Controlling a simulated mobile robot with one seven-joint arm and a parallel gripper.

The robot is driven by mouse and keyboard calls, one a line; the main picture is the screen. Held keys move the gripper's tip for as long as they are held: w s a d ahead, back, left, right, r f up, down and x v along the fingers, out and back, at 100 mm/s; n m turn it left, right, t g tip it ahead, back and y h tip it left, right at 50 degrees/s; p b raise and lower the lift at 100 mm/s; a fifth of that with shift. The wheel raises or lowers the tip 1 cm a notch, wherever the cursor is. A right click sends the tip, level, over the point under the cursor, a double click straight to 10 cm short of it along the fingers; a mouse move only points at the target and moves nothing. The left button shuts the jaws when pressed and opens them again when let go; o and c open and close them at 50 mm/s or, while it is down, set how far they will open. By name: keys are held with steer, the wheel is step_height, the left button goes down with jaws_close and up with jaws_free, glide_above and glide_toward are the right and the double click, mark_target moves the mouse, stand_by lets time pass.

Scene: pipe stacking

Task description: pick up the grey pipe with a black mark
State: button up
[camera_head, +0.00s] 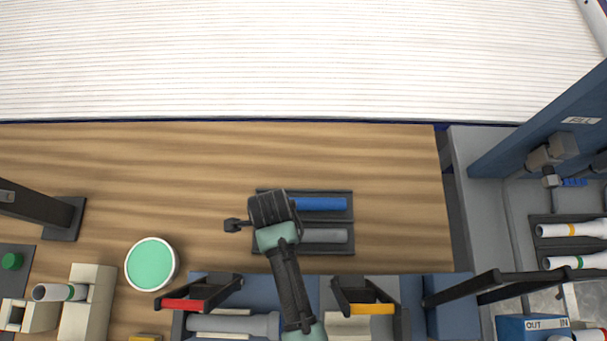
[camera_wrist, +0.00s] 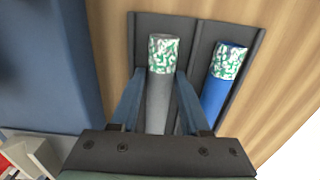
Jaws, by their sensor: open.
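A grey pipe (camera_head: 325,236) lies in the front slot of a dark two-slot tray (camera_head: 262,245) on the wooden table. In the wrist view the grey pipe (camera_wrist: 158,95) has a green-and-white patterned end; I see no black mark on it. A blue pipe (camera_head: 320,203) lies parallel in the other slot and also shows in the wrist view (camera_wrist: 218,88). My gripper (camera_wrist: 160,76) is open, with one finger on each side of the grey pipe; I cannot tell whether they touch it. In the head view my gripper (camera_head: 272,210) covers the tray's left end.
A round green-topped container (camera_head: 151,264) stands left. White pipes (camera_head: 575,229) sit in a rack at right. The table behind the tray is clear.

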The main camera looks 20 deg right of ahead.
jaws_close()
